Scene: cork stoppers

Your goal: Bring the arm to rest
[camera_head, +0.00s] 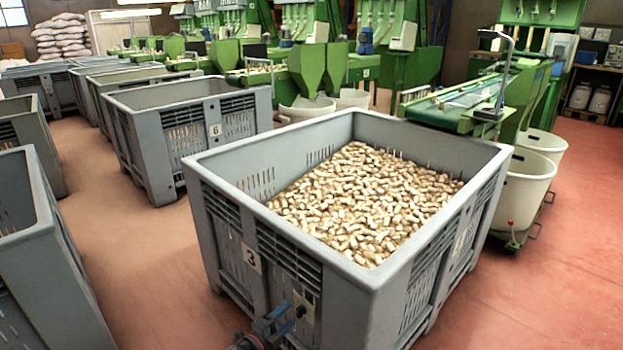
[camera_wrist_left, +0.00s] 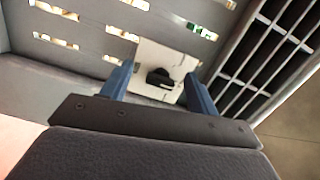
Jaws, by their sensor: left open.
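My left gripper (camera_head: 284,318) shows at the bottom of the head view, low in front of the near wall of the big grey crate (camera_head: 228,168). Its two blue fingers also show in the left wrist view (camera_wrist_left: 158,90). They are open and spread apart, and nothing is clasped between them. Beyond the fingertips is a pale plate (camera_wrist_left: 180,63) on the slotted crate wall, with a small black piece (camera_wrist_left: 160,78) on it. In the head view this plate (camera_head: 309,297) is right beside the fingertips; I cannot tell whether they touch. My right gripper is not in view.
The crate, labelled 3, holds a heap of cork stoppers (camera_head: 360,200). More grey crates (camera_head: 190,135) stand to the left. Green machines (camera_head: 390,60) and white tubs (camera_head: 526,190) stand behind and right. Reddish floor (camera_head: 560,270) is clear at the right.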

